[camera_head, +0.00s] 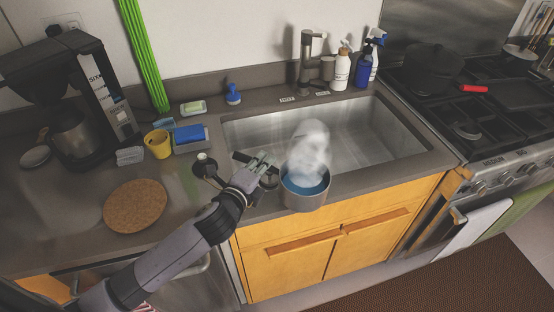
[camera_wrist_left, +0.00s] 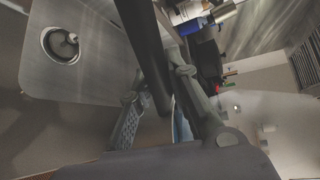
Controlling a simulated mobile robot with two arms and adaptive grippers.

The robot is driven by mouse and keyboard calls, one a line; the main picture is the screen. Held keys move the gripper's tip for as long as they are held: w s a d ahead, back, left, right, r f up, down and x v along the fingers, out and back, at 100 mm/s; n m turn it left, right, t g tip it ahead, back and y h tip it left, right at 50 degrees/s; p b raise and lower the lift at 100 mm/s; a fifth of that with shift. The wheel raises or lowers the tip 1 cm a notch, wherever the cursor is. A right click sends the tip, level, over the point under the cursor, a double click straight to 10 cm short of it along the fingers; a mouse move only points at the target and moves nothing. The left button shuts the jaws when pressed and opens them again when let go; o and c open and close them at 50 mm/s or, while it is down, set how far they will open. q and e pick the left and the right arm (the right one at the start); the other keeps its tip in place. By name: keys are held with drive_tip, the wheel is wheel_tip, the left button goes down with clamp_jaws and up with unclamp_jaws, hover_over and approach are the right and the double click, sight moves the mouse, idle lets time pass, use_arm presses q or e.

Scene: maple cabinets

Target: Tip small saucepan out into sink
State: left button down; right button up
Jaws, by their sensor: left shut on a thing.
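The small saucepan (camera_head: 304,201) is grey metal with blue contents, and white steam (camera_head: 309,150) rises from it. It is roughly upright at the front edge of the sink (camera_head: 375,130), in front of the basin's left half. My left gripper (camera_head: 265,170) is shut on its dark handle, to the left of the pan. In the left wrist view the dark handle (camera_wrist_left: 152,65) runs between the fingers (camera_wrist_left: 160,100); the pan body is mostly hidden there. The sink's drain (camera_wrist_left: 61,45) also shows in that view. My right gripper is not in view.
A faucet (camera_head: 306,60) stands behind the sink, with soap and spray bottles (camera_head: 341,70) to its right. A coffee maker (camera_head: 80,95), yellow cup (camera_head: 158,144), blue sponge (camera_head: 189,134) and cork trivet (camera_head: 135,205) are on the left counter. The stove (camera_head: 470,110) is at right. The basin looks empty.

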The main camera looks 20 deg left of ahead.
use_arm(q)
drive_tip(key=shift+n+y, duration=0.6)
drive_tip(key=shift+n, duration=0.1)
drive_tip(key=w+a, duration=0.5)
drive_tip(key=a, duration=0.3)
drive_tip(key=w+a+f+p, duration=0.1)
drive_tip(key=w+a, duration=0.4)
drive_tip(key=a, duration=0.3)
drive_tip(key=w+a+f+p, duration=0.1)
drive_tip(key=w+a, duration=0.5)
drive_tip(key=a, duration=0.3)
drive_tip(key=shift+w, duration=0.1)
drive_tip(key=shift+a, duration=0.3)
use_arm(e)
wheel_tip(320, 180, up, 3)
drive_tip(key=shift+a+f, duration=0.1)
use_arm(q)
drive_tip(key=shift+d, duration=0.1)
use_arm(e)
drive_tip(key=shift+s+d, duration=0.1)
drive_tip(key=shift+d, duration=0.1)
